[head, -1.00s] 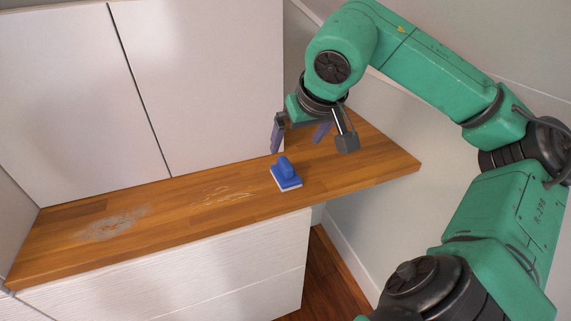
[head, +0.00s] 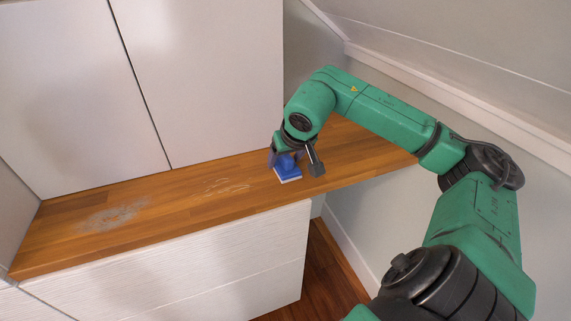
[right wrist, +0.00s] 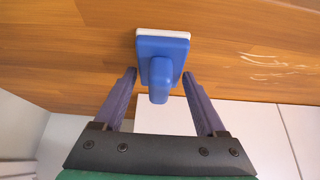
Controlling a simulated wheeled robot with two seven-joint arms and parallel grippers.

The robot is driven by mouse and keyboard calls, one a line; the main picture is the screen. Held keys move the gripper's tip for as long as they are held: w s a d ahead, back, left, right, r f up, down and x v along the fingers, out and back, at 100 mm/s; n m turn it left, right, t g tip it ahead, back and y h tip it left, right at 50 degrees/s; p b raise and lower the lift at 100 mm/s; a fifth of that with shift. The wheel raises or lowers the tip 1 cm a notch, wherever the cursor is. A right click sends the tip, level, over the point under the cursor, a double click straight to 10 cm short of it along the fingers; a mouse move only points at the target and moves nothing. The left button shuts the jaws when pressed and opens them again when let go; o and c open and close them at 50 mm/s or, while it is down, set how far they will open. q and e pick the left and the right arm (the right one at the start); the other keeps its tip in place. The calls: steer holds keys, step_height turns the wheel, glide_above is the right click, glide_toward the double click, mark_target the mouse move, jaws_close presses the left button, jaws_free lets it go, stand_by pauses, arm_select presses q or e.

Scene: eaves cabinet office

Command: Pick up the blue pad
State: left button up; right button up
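The blue pad (head: 287,172) has a raised blue handle and a white underside. It sits on the wooden counter (head: 180,205), right of its middle. It also shows in the right wrist view (right wrist: 162,52), with its handle pointing toward my gripper. My right gripper (head: 286,156) is low at the pad. In the right wrist view the gripper (right wrist: 160,75) is open, its two purple fingers apart on either side of the handle, with visible gaps. In the head view the gripper partly hides the handle. My left gripper is not in view.
A grey smudge (head: 112,216) and pale squiggly marks (head: 226,187) lie on the counter left of the pad. White cabinet doors (head: 200,80) stand behind the counter, and a sloped ceiling is above right. The counter is otherwise clear.

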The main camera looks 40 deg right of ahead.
steer(key=c, duration=0.8)
step_height(320, 180, up, 10)
steer(key=p, duration=0.4)
steer(key=shift+f+p, duration=0.25)
steer(key=shift+p, duration=0.15)
steer(key=shift+r, duration=0.3)
